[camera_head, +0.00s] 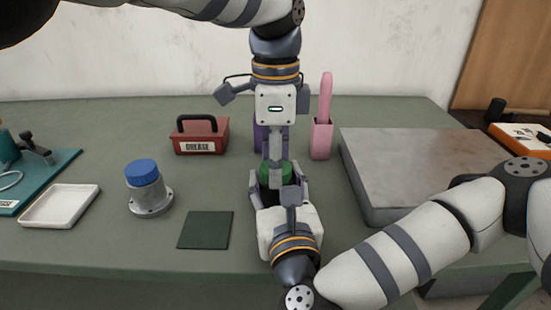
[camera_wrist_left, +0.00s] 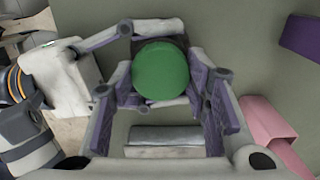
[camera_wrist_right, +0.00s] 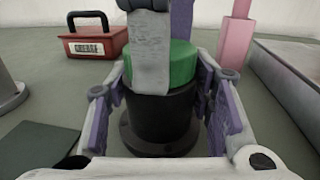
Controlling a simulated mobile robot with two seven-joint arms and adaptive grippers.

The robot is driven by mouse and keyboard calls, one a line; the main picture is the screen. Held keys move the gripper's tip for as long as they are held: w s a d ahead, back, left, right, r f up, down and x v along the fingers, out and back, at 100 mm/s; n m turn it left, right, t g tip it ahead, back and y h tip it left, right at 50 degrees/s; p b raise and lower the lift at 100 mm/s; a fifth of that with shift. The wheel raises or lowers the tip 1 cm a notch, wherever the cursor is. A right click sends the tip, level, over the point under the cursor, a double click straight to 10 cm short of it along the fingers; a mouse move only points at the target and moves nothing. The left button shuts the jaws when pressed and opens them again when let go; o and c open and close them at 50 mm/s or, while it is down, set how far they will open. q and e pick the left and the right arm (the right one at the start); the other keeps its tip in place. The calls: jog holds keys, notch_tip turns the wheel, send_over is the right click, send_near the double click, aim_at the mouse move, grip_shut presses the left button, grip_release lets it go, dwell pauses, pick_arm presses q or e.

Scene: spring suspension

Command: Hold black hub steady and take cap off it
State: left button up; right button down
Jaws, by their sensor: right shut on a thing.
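The black hub (camera_wrist_right: 160,118) stands upright on the table with a round green cap (camera_wrist_right: 183,68) on top. In the head view the green cap (camera_head: 286,173) shows only in part between my grippers. My right gripper (camera_head: 279,194) reaches in from the front and is shut on the black hub, one finger on each side. My left gripper (camera_head: 279,178) points down from above, with its fingers apart on either side of the cap (camera_wrist_left: 160,70). One left finger hides part of the cap in the right wrist view. Whether the left fingers touch the cap is unclear.
A blue-capped grey hub (camera_head: 150,188), a dark green square (camera_head: 205,230) and a white tray (camera_head: 60,206) lie left. A red grease box (camera_head: 201,140) and pink holder (camera_head: 321,140) stand behind. A grey slab (camera_head: 420,165) is at right.

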pick_arm(q)
jog(key=n, duration=0.6)
jog(key=shift+n, duration=0.3)
jog(key=shift+c, duration=0.3)
jog(key=o, duration=1.3)
jog(key=shift+c, duration=0.2)
